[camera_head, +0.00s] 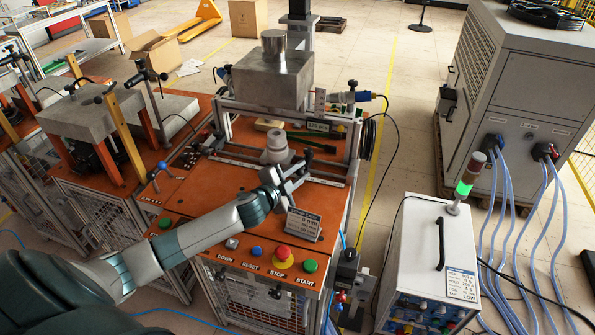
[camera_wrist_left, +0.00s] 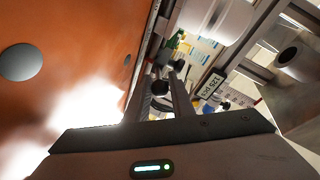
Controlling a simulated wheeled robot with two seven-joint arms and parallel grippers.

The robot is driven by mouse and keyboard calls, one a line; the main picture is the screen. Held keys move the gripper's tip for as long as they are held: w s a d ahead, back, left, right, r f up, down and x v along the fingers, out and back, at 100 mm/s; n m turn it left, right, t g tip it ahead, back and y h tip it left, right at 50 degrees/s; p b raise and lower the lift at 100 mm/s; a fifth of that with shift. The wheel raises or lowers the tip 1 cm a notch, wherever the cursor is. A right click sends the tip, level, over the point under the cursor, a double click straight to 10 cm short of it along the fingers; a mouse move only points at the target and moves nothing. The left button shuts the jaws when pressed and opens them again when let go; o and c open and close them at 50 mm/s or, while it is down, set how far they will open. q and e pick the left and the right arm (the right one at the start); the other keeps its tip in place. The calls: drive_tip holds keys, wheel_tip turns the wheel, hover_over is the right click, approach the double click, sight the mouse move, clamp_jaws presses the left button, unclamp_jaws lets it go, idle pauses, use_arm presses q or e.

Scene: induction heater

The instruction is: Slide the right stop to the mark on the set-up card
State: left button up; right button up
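My left gripper (camera_head: 292,178) reaches over the orange bench top, just behind the set-up card (camera_head: 303,224). The card is a small tilted plate near the bench's front edge, its print too small to read surely. In the left wrist view, the two dark fingers of my left gripper (camera_wrist_left: 160,98) stand apart. A round black knob (camera_wrist_left: 160,87) shows between or just beyond them; contact cannot be told. It may belong to the right stop, whose body I cannot make out. The rail (camera_head: 235,160) crosses the bench behind the gripper. My right gripper is not in view.
A grey cylindrical part (camera_head: 277,149) stands behind the rail, under a metal block (camera_head: 273,80). A button row with a red stop button (camera_head: 283,252) lines the front. A white cabinet (camera_head: 428,250) stands at right. The orange top left of the arm is largely clear.

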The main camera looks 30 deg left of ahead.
use_arm(q)
drive_tip(key=shift+o, duration=1.4)
drive_tip(key=shift+s+a, duration=0.15)
drive_tip(key=shift+a, duration=0.15)
drive_tip(key=shift+s, duration=0.1)
drive_tip(key=shift+s+r, duration=0.1)
drive_tip(key=shift+s, duration=0.5)
drive_tip(key=b+v, duration=0.4)
drive_tip(key=v, duration=1)
drive_tip(key=shift+s, duration=0.25)
drive_tip(key=shift+v, duration=0.75)
drive_tip(key=shift+a, duration=0.1)
